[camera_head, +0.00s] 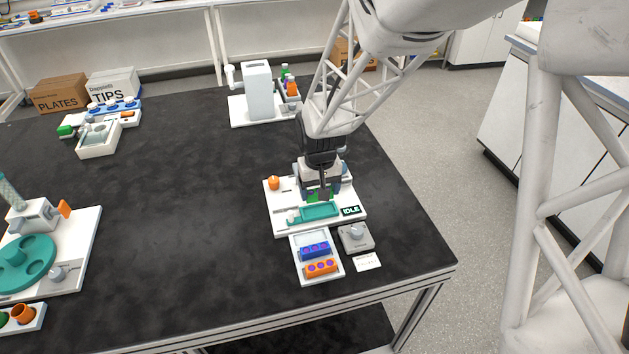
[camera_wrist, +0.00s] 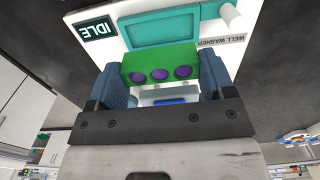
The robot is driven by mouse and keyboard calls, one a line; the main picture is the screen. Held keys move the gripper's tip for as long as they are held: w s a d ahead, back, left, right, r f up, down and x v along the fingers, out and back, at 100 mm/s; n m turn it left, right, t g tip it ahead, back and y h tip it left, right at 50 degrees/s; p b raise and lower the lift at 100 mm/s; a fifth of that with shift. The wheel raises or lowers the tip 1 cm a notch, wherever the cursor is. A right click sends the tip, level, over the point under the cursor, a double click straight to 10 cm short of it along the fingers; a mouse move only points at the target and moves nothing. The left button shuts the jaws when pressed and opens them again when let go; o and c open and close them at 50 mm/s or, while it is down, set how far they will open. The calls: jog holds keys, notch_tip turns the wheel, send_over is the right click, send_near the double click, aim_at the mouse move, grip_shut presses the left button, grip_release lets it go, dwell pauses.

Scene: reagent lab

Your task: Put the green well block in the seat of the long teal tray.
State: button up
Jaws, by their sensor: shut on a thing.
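The green well block (camera_wrist: 160,66), with a row of purple wells, is between the two blue fingers of my gripper (camera_wrist: 162,78), which is shut on it. In the head view the block (camera_head: 312,197) shows only partly below my gripper (camera_head: 319,194). The long teal tray (camera_head: 319,212) lies on the white well washer base, just in front of the block. In the wrist view the tray (camera_wrist: 162,31) shows an empty recess beyond the block. The block appears held beside the tray, apart from its recess; its exact height is hard to tell.
An IDLE display (camera_head: 350,210) is right of the tray, and an orange knob (camera_head: 273,183) stands left on the base. In front are a white rack with a blue block (camera_head: 314,250) and an orange block (camera_head: 320,267), and a grey knob box (camera_head: 356,237). The table's middle is clear.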

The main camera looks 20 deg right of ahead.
aim_at(319, 211)
jog(key=shift+f, duration=0.2)
jog(key=shift+f, duration=1.65)
jog(key=shift+f, duration=0.6)
dwell(2.2)
jog(key=o, duration=0.9)
jog(key=shift+r, duration=0.15)
jog(key=shift+r, duration=3.35)
